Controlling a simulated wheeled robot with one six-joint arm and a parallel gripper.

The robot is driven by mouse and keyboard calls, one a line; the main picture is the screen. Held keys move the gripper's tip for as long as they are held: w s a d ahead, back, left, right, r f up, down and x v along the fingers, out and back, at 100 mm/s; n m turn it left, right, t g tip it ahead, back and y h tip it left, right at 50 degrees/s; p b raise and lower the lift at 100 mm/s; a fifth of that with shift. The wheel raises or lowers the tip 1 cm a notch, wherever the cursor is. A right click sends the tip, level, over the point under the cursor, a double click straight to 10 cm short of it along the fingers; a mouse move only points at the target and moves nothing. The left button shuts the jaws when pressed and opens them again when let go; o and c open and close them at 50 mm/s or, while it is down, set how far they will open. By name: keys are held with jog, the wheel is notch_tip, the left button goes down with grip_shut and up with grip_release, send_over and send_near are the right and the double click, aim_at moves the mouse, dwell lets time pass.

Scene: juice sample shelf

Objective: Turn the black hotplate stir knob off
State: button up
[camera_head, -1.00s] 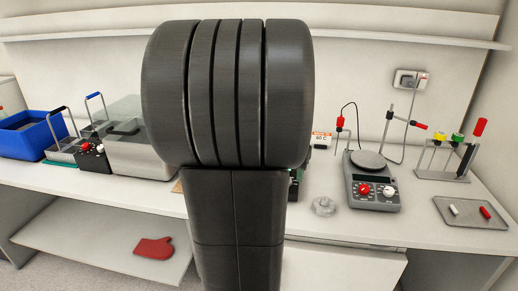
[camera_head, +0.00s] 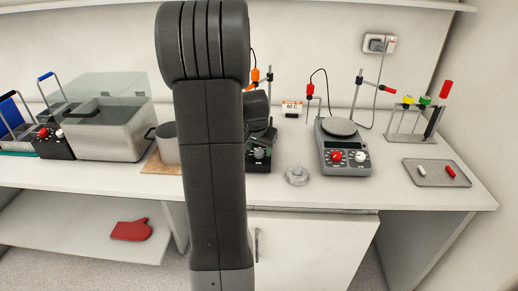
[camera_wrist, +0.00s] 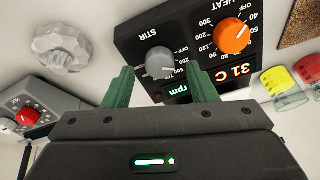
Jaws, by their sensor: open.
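The black hotplate (camera_head: 258,157) stands on the bench, partly hidden behind my arm in the head view. Its front panel (camera_wrist: 205,28) fills the upper right of the wrist view, upside down. The grey STIR knob (camera_wrist: 160,61) has its marker towards the lower right of the picture, at the numbers rather than at OFF. The orange HEAT knob (camera_wrist: 231,36) is to its right. My gripper (camera_wrist: 160,69) is open, with its green fingers on either side of the STIR knob in the picture. Whether they touch it is unclear. The fingers partly cover the rpm display.
A grey hotplate (camera_head: 345,157) with red and white knobs stands to the right. A crumpled grey lump (camera_head: 296,175) lies between the hotplates. Yellow-lidded (camera_wrist: 275,78) and red-lidded (camera_wrist: 309,69) containers are near the panel's right side. A metal bath (camera_head: 105,132) stands at left.

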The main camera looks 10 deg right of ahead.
jog(key=shift+x, duration=0.8)
jog(key=c, duration=1)
jog(key=shift+o, duration=0.2)
jog(key=shift+n, duration=0.3)
jog(key=shift+n+y+b, duration=0.3)
jog(key=shift+n+b, duration=0.1)
jog(key=shift+n, duration=2.3)
jog(key=o, duration=1)
jog(key=shift+c, duration=0.2)
